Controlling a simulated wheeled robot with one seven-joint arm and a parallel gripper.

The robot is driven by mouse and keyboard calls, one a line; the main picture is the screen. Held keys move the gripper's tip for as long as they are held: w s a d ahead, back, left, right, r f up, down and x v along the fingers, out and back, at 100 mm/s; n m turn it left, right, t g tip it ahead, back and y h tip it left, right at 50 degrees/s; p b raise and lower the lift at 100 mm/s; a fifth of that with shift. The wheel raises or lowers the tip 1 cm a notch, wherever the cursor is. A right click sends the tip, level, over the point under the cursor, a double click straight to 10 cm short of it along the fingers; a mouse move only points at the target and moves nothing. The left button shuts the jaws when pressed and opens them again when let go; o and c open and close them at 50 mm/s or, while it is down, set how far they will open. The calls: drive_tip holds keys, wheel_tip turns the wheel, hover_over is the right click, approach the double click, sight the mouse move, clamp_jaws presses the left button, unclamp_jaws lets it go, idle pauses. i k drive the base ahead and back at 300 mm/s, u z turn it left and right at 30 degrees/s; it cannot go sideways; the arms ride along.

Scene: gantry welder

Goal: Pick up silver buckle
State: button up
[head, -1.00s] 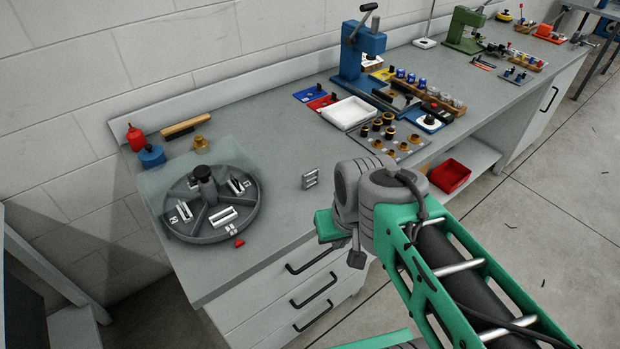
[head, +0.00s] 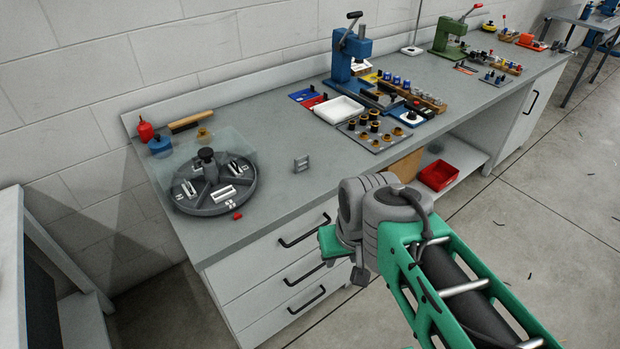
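A small silver-grey buckle (head: 301,163) with a frame-like shape stands alone on the grey bench top. It is right of the round dark grey tray and back from the front edge. My arm shows at the lower right, in front of the bench, with its grey joint near the buckle in the picture but apart from it. I make out no gripper fingers, so my gripper is not seen.
The round divided tray (head: 236,203) holds several pale pieces, with a clear panel behind it. A blue press (head: 351,60), white tray (head: 338,109) and parts plate (head: 374,137) stand farther right. Bare bench surrounds the buckle.

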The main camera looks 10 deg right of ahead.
sight(306, 156)
drive_tip(key=z, duration=0.55)
drive_tip(key=i, duration=0.7)
drive_tip(key=u, duration=2.9)
